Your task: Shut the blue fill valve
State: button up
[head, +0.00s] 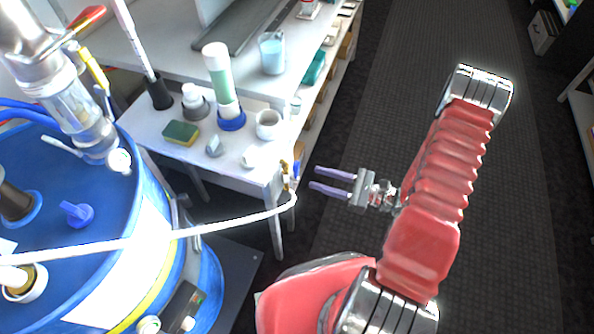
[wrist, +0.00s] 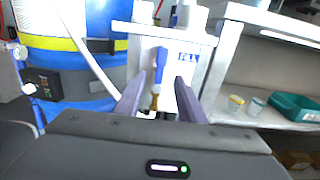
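The blue fill valve (head: 296,172) sits at the front corner of the white bench in the head view, with a brass body and a white hose (head: 240,221) leading to it. In the wrist view its blue lever (wrist: 162,59) stands upright above the brass body (wrist: 155,98), in front of a white panel (wrist: 187,58) marked FILL. My gripper (head: 313,178) is open and empty just right of the valve in the head view. In the wrist view the two purple fingers of my gripper (wrist: 159,78) are spread, with the valve seen between them; I cannot tell any contact.
A large blue drum (head: 148,215) with a yellow band stands left of the valve. The white bench (head: 150,128) carries a sponge (head: 181,133), a green-and-white cylinder (head: 220,75) and cups. A teal bin (wrist: 292,106) is at right in the wrist view.

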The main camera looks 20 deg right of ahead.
aim_at(297, 172)
jog(key=shift+x, duration=4.2)
jog(key=shift+c, duration=0.2)
grip_shut()
jog(key=shift+d, duration=0.15)
